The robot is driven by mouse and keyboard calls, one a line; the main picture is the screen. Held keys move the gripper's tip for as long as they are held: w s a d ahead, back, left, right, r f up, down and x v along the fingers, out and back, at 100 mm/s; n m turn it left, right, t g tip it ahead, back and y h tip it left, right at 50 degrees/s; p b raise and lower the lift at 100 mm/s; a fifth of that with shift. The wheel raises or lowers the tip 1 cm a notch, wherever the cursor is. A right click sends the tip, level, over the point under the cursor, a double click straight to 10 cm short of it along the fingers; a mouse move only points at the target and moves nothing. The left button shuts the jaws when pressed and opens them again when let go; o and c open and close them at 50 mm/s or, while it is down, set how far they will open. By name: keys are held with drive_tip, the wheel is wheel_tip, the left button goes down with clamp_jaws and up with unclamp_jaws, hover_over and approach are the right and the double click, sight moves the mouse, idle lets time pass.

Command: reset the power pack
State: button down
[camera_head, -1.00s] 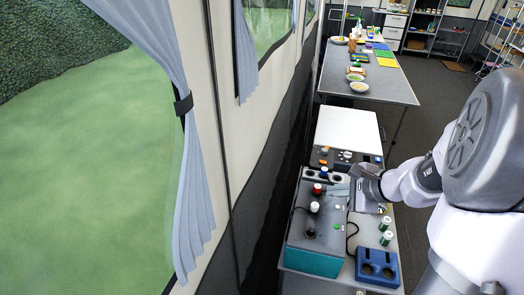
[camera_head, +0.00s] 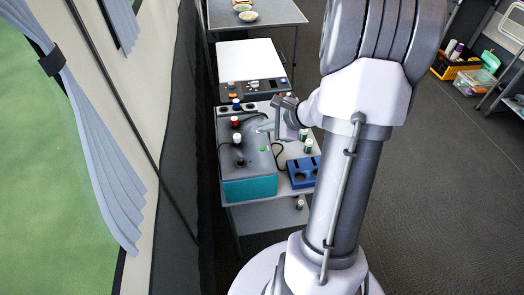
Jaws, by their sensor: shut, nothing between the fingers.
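The grey box with a teal front (camera_head: 250,188), which looks like the power pack, stands on a small trolley table. Its top carries a red knob (camera_head: 235,121), a white knob (camera_head: 237,138), a dark round knob or socket (camera_head: 240,162) and a small green button (camera_head: 263,148). A black cable (camera_head: 279,155) curves beside its right side. My gripper (camera_head: 266,127) is shut and empty over the box's far right part, right of the red knob. I cannot tell whether it touches the box. My arm reaches in from the right.
A blue holder with round openings (camera_head: 303,171) and green-and-white cylinders (camera_head: 308,146) are right of the box. Behind are a control panel with knobs (camera_head: 258,87), a white-topped unit (camera_head: 250,58) and a grey table (camera_head: 270,14). The tent wall is left; open floor lies right.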

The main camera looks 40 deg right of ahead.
wheel_tip(320, 180, down, 6)
drive_tip(key=b, duration=0.5)
drive_tip(key=shift+f, duration=0.15)
drive_tip(key=shift+f, duration=0.1)
idle(1.5)
drive_tip(key=shift+f+b, duration=0.3)
drive_tip(key=shift+b, duration=0.25)
drive_tip(key=shift+f+b, duration=0.3)
drive_tip(key=shift+b, duration=0.1)
drive_tip(key=shift+r, duration=0.15)
idle(0.5)
drive_tip(key=shift+r+p, duration=0.45)
drive_tip(key=shift+r, duration=0.15)
wheel_tip(320, 180, up, 5)
drive_tip(key=p, duration=0.4)
